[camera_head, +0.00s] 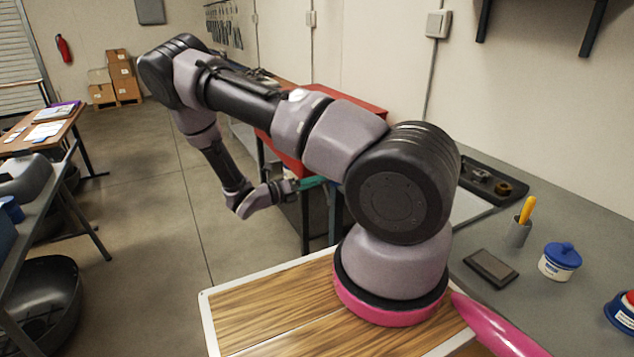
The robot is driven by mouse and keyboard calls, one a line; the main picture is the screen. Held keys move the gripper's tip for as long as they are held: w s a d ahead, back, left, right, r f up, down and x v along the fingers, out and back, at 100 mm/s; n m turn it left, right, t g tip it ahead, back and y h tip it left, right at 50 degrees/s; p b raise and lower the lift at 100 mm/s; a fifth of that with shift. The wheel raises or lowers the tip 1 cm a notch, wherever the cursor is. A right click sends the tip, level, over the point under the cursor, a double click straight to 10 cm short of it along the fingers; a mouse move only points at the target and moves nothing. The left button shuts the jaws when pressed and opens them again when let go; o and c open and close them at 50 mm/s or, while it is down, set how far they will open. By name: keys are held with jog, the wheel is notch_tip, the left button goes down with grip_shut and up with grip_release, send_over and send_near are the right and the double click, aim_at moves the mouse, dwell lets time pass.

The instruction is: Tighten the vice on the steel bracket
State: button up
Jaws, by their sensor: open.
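My arm stretches across the middle of the view, with its far end bent down and back to the right. My gripper (292,185) is small and far off, open, beside the red-topped bench. A teal-green thing (313,182) lies right at its fingertips, partly behind my arm. I cannot tell whether it is part of the vice or whether the gripper touches it. I cannot make out the steel bracket or a vice handle; my arm hides much of that area.
A grey worktop (560,240) on the right holds a cup with a yellow-handled tool (519,228), a blue-lidded jar (560,261) and a dark tray (487,181). A table with papers (47,130) stands left. The floor (150,190) between is clear. Boxes (124,80) stand behind.

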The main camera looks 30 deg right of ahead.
grip_shut()
dwell(1.4)
